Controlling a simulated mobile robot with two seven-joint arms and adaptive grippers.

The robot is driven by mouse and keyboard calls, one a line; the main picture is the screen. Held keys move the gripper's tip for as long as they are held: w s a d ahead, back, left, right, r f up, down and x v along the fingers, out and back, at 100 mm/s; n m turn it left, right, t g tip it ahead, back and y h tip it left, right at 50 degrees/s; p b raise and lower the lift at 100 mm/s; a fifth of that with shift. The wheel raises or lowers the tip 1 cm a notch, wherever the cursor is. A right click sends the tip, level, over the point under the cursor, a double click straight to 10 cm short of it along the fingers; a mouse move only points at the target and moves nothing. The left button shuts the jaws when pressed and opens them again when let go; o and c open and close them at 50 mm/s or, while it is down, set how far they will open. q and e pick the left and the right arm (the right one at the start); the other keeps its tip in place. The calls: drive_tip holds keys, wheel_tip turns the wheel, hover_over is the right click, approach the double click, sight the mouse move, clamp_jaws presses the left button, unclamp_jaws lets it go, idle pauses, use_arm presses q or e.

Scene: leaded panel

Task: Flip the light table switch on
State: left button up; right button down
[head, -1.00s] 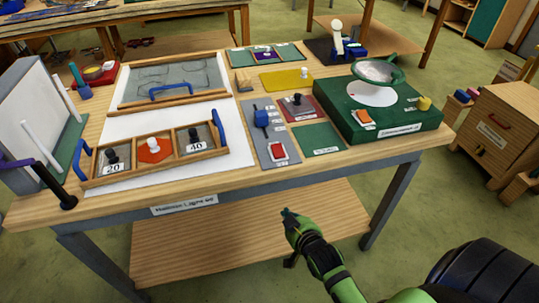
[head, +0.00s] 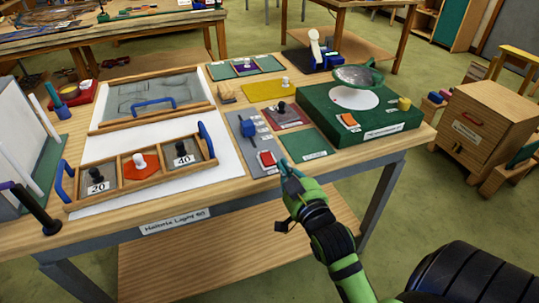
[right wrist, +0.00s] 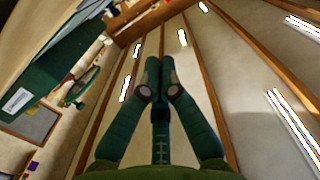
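A grey panel (head: 247,132) lies on the wooden table and carries a red rocker switch (head: 267,159) at its front end and a blue lever-like part (head: 248,128) behind it. Its small labels are too small to read. The white light table surface (head: 150,190) lies to its left. My right gripper (head: 285,166) is at the table's front edge, just right of the red switch in the picture; I cannot tell whether they touch. Its fingers (right wrist: 160,80) look closed together and empty in the right wrist view. My left gripper is not in view.
A wooden tray (head: 140,172) with knobs stands on the white surface. A green box (head: 360,120) with a round magnifier stands right of the panel, past a flat green plate (head: 305,143). A black-handled tool (head: 37,212) is at the left. Floor is clear in front.

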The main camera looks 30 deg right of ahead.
drive_tip(key=p, duration=0.2)
hover_over(270, 163)
drive_tip(key=shift+s+f, duration=0.1)
drive_tip(key=shift+f, duration=0.05)
wheel_tip(270, 163, down, 3)
drive_tip(key=shift+r, duration=0.1)
drive_tip(key=shift+w+f, duration=0.2)
drive_tip(key=shift+f, duration=0.5)
